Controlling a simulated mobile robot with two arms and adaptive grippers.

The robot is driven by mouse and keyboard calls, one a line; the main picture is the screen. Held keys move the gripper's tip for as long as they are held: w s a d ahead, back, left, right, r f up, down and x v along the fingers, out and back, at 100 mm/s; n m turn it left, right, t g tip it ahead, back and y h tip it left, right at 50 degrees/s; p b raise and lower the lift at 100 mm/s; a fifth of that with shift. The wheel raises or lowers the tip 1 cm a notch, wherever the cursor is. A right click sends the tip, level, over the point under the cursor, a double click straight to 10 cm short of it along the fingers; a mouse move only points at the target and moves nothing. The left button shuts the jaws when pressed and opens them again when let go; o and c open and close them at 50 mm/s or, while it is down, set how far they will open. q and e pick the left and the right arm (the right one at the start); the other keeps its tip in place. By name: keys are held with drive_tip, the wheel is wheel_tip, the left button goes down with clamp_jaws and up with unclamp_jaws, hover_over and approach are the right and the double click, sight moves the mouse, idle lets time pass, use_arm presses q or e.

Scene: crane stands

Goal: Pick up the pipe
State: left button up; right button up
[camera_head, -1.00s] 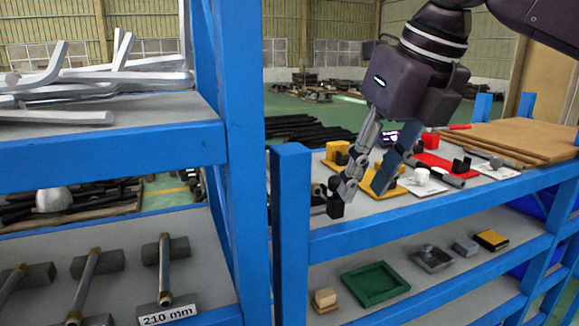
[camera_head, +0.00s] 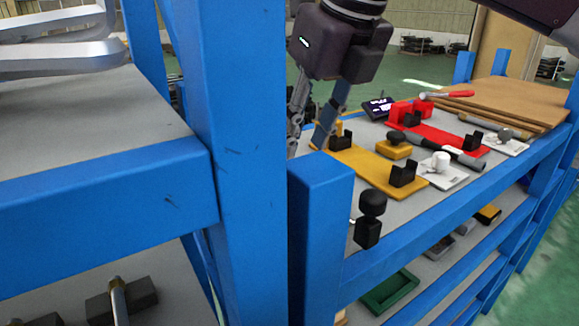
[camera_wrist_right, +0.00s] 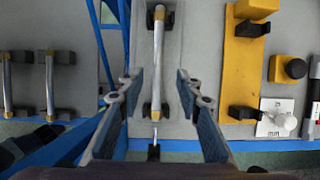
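My right gripper (camera_head: 307,148) hangs over the top shelf of the right stand, its fingertips partly hidden behind the blue post. In the right wrist view the gripper (camera_wrist_right: 159,75) is open. Between its two fingers, in the picture, a silver pipe (camera_wrist_right: 158,60) with brass-coloured ends lies across two dark blocks on a grey surface. I see no contact; the height gap cannot be told. Two more pipes show at the left of the wrist view (camera_wrist_right: 50,85). One pipe (camera_head: 119,300) on the lower left shelf shows in the head view. My left gripper is out of view.
A blue post (camera_head: 245,150) and the right stand's front rail (camera_head: 450,225) are close by. Yellow (camera_head: 350,160) and red (camera_head: 440,135) holders stand right of the gripper. A black knobbed piece (camera_head: 371,203) is near the front edge. Brown boards (camera_head: 490,100) lie farther back.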

drive_tip(key=p+x, duration=0.2)
drive_tip(key=x, duration=0.1)
drive_tip(key=shift+s, duration=0.2)
drive_tip(key=p+x, duration=0.1)
drive_tip(key=x, duration=0.2)
drive_tip(key=shift+w+a+f, duration=0.1)
drive_tip(key=shift+w+a, duration=0.05)
drive_tip(key=shift+w, duration=0.05)
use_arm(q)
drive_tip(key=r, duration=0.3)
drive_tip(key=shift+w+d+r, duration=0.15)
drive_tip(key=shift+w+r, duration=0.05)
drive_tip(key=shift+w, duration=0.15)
use_arm(e)
drive_tip(key=shift+s, duration=0.2)
drive_tip(key=shift+c, duration=0.4)
drive_tip(key=shift+w, duration=0.1)
drive_tip(key=c, duration=0.8)
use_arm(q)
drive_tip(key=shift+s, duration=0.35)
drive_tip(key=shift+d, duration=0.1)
